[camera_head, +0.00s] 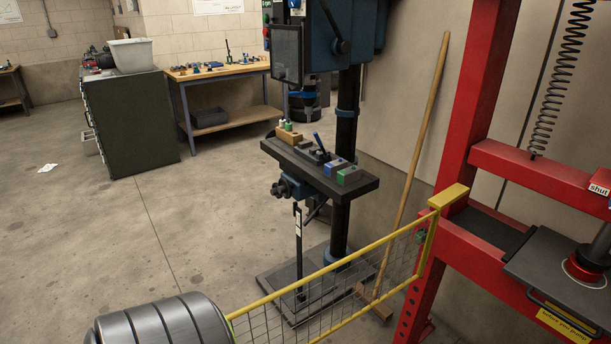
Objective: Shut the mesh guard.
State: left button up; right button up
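The mesh guard (335,268) has a yellow frame with wire mesh. It meets the red press frame (460,110) by its front post and reaches out from there toward the lower left, standing away from the press opening. A small green part (421,237) shows on the guard's upright near the post. A label reading "shut" (599,188) is on the press at the right edge. The guard's lower left end is cut off by the picture's bottom edge and a grey object.
A grey ridged rounded object (160,322) is at the bottom left, by the guard's outer end. A drill press table (370,184) and a leaning broom (420,140) stand behind the guard. The press bed (550,265) is at right. Open floor lies left.

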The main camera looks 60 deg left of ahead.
aim_at(251, 307)
jog(key=j+z, duration=0.1)
jog(key=j, duration=0.35)
jog(key=k+j, duration=0.15)
jog(key=j, duration=0.3)
jog(key=k+j+z, duration=0.15)
jog(key=j, duration=0.3)
jog(key=j+z, duration=0.1)
jog(key=j, duration=0.35)
jog(key=k+j+z, duration=0.1)
jog(key=j, duration=0.35)
jog(key=k, duration=0.1)
